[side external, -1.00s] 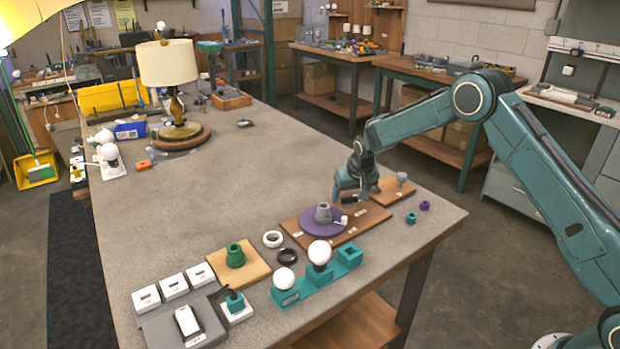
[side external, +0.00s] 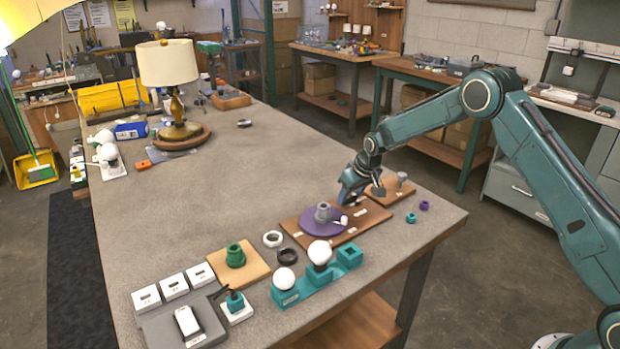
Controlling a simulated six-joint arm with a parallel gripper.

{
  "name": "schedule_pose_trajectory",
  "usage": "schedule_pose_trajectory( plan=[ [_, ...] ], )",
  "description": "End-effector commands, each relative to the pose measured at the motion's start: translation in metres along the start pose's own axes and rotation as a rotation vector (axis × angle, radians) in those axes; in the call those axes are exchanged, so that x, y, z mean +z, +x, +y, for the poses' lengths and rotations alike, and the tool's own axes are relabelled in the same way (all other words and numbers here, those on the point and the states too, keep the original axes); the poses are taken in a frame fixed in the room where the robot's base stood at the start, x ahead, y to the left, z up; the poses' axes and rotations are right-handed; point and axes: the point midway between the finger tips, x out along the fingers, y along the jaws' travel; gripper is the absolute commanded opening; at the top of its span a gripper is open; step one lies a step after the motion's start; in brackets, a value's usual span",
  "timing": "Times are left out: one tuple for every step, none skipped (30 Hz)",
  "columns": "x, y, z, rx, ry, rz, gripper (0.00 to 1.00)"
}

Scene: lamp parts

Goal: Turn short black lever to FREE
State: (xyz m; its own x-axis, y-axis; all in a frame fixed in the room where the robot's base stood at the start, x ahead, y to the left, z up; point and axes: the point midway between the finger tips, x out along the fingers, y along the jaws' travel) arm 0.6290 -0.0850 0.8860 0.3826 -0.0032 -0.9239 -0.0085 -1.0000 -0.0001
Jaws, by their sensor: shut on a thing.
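My gripper (side external: 347,203) is low over the brown wooden board (side external: 374,216), just behind and to the right of the purple disc (side external: 311,226). Its fingers are shut on a small dark piece at the board, the short black lever. The fingers hide most of the lever, so its pointing direction and the FREE marking cannot be made out. The purple disc carries a grey socket-like piece (side external: 322,212) and a small white knob (side external: 344,220). Small white labels lie on the board, too small to read.
A smaller brown board with a grey post (side external: 402,178) stands right behind my gripper. Teal (side external: 410,218) and purple (side external: 424,205) small parts lie to the right. A teal holder with white bulbs (side external: 318,280) is in front. The table's middle is clear.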

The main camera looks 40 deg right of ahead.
Motion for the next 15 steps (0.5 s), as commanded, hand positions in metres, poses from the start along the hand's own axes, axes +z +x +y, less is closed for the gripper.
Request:
schedule_pose_trajectory(
  plan=[
    [0.0003, 0.0005, 0.0007, -0.005, -0.011, 0.000, 0.26],
    [0.0003, 0.0005, 0.0006, -0.007, -0.017, 0.000, 0.26],
    [0.0003, 0.0004, 0.0006, -0.009, -0.022, 0.000, 0.26],
    [0.0003, 0.0005, 0.0005, -0.010, -0.024, 0.000, 0.26],
    [0.0003, 0.0005, 0.0005, -0.010, -0.025, 0.000, 0.26],
    [0.0003, 0.0005, 0.0004, -0.010, -0.025, 0.000, 0.26],
    [0.0003, 0.0005, 0.0004, -0.010, -0.025, 0.000, 0.26],
    [0.0003, 0.0005, 0.0004, -0.009, -0.025, 0.000, 0.26],
    [0.0003, 0.0005, 0.0004, -0.009, -0.025, 0.000, 0.26],
    [0.0003, 0.0005, 0.0004, -0.009, -0.025, 0.000, 0.26],
    [0.0003, 0.0005, 0.0004, -0.009, -0.025, 0.000, 0.26],
    [0.0004, 0.0005, 0.0004, -0.009, -0.024, 0.000, 0.57],
    [0.0003, 0.0005, 0.0004, -0.009, -0.024, 0.000, 0.63],
    [0.0003, 0.0005, 0.0004, -0.009, -0.024, 0.000, 0.69],
    [0.0003, 0.0004, 0.0003, -0.009, -0.024, 0.000, 0.71]
  ],
)
